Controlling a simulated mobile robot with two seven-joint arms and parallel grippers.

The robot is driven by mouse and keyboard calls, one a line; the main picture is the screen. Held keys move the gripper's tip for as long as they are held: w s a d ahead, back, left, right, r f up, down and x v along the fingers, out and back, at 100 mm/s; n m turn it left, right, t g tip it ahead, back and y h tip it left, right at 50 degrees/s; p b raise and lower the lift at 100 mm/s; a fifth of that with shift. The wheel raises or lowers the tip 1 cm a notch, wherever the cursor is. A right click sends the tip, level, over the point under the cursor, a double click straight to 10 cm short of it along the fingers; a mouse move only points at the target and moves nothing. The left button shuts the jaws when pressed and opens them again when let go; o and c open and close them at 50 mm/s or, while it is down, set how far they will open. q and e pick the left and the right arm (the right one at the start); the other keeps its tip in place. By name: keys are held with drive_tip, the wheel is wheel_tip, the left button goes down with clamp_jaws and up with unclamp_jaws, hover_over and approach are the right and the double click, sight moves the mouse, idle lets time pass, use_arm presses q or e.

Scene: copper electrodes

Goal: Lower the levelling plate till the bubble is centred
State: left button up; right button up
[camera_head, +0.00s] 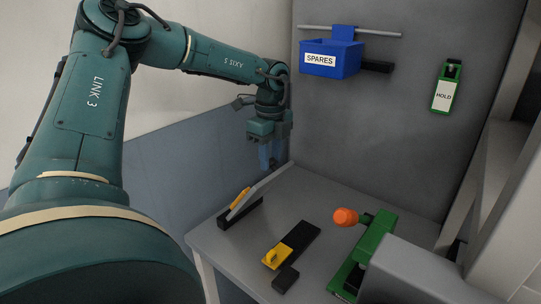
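A flat grey plate (265,184) stands tilted above a black base (238,216) at the left side of the grey table, its right end raised. I take it for the levelling plate. A yellow part (240,198) sits on its lower half; a bubble is too small to make out. My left gripper (271,164) hangs with its blue fingers pointing down, close to the raised end of the plate. I cannot tell whether they touch. The fingers look close together, but their gap is unclear. My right gripper is out of view.
A black strip with a yellow handle (274,257) and a small black block (285,279) lie mid-table (320,191). A green device (376,238) with an orange knob (345,217) stands to the right. A blue SPARES bin (330,60) and green HOLD tag (443,95) hang behind.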

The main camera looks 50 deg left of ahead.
use_arm(q)
drive_tip(key=o, duration=0.5)
drive_tip(key=shift+o, duration=0.2)
drive_tip(key=shift+r+p, duration=0.95)
drive_tip(key=shift+r, duration=1.05)
drive_tip(key=shift+r+p, duration=0.7)
drive_tip(key=shift+r, duration=0.85)
